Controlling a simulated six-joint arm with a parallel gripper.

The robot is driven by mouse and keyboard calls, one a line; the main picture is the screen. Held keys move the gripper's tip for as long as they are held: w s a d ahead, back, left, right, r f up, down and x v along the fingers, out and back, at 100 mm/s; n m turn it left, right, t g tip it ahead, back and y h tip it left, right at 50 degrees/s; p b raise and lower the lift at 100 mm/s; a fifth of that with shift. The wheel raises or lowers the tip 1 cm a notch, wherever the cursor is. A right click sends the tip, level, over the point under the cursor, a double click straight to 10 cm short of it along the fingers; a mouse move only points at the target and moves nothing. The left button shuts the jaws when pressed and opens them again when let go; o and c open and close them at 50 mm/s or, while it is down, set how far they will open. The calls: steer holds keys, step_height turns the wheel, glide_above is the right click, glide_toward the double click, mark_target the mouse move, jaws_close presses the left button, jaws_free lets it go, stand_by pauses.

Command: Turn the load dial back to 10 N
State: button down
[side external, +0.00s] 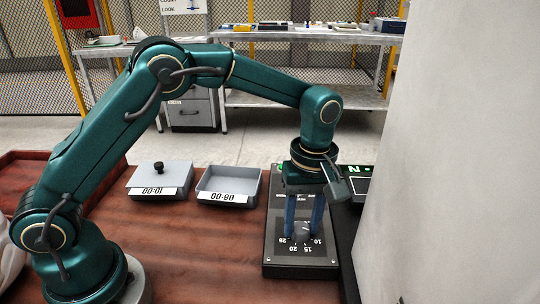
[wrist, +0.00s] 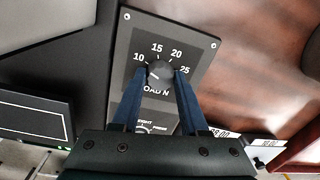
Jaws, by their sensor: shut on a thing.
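The load dial (wrist: 160,74) is a dark round knob on a grey panel (wrist: 203,60) marked 10, 15, 20 and 25, with "LOAD N" below. My gripper (wrist: 161,72) is shut on the knob, one blue finger on each side. A small white mark shows on the knob's left side, towards the 10 side; its exact reading is too small to tell. In the side external view my gripper (side external: 303,232) points straight down at the dial end of the dark control box (side external: 300,262), and the fingers largely hide the knob.
A lidded grey tray (side external: 142,181) labelled 10:00 and an open grey tray (side external: 204,188) labelled 08:00 stand left of the box. A dark display (side external: 358,188) with a green N is behind right. A large pale surface (side external: 460,160) fills the right side.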

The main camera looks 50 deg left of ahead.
mark_target(303, 227)
stand_by(0.3)
steer(key=shift+c, duration=2.2)
jaws_free()
steer(key=shift+w+r, duration=0.15)
steer(key=shift+r, duration=2.45)
